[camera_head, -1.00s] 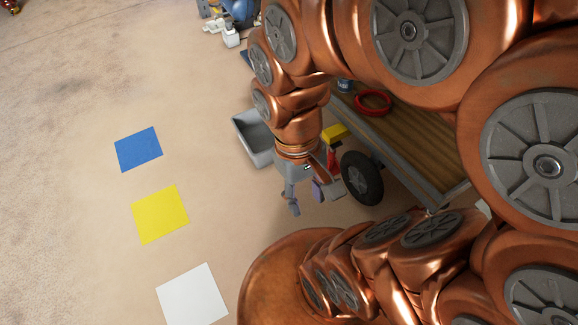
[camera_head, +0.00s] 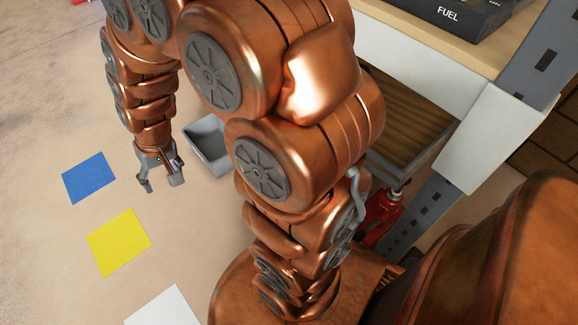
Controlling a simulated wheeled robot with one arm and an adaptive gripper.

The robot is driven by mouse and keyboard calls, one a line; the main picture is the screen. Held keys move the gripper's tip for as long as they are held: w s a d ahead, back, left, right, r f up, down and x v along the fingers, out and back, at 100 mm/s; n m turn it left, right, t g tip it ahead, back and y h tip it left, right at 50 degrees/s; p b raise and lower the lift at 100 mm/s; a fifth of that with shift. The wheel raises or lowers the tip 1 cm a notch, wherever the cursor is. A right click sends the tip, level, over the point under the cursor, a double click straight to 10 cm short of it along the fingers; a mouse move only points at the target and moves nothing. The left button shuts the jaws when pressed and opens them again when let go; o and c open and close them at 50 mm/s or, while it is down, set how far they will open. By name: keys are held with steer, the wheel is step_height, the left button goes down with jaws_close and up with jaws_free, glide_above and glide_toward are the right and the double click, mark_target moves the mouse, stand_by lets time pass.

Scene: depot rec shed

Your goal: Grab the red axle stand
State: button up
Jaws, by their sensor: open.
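My gripper (camera_head: 162,183) hangs at the left with its fingers apart and nothing between them. It is above the floor, between the blue square and the grey bin. A red object (camera_head: 381,211) with a dark top stands at the lower right, beside a grey metal upright. My arm hides part of it, and I cannot tell whether it is the red axle stand. No other clear candidate for the stand shows. The gripper is well to the left of this red object, with my arm between them.
A blue square (camera_head: 89,178), a yellow square (camera_head: 118,242) and a white square (camera_head: 163,308) lie on the floor. A grey bin (camera_head: 208,148) is right of the gripper. A shelving unit (camera_head: 444,207) with a black FUEL box (camera_head: 447,16) fills the right. Floor at left is open.

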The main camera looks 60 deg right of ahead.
steer(key=w+d+f+m+t+b, duration=0.2)
steer(key=w+d+f+b, duration=0.15)
steer(key=w+f, duration=0.5)
steer(key=w+d+f+m+t+h+b, duration=0.1)
steer(key=w+d+f+m+h+b, duration=0.15)
steer(key=w+d+f, duration=0.5)
steer(key=w+d+f+m+t+h+b, duration=0.2)
steer(key=w+d+f+m+b, duration=0.1)
steer(key=d+f, duration=0.8)
steer(key=s+d+f+m+g+h+b, duration=0.1)
steer(key=s+d+f+h+b, duration=0.2)
steer(key=d+f, duration=0.4)
steer(key=s+d+f+m+g+h+b, duration=0.1)
steer(key=s+d+f+h+b, duration=0.3)
steer(key=d, duration=1.1)
steer(key=s+d+f+m+g+h+b, duration=0.2)
steer(key=s+d+f+b, duration=0.3)
steer(key=s+d+f, duration=0.3)
steer(key=shift+s+d+f+m+h, duration=0.2)
steer(key=shift+d+f+m+h, duration=0.2)
steer(key=shift+d+f, duration=0.6)
steer(key=shift+s+d+f+m+h, duration=0.25)
steer(key=shift+d+f+h, duration=0.1)
steer(key=shift+d+f, duration=0.6)
steer(key=shift+w+d+b, duration=0.2)
steer(key=shift+d+b, duration=0.1)
steer(key=shift+d, duration=0.25)
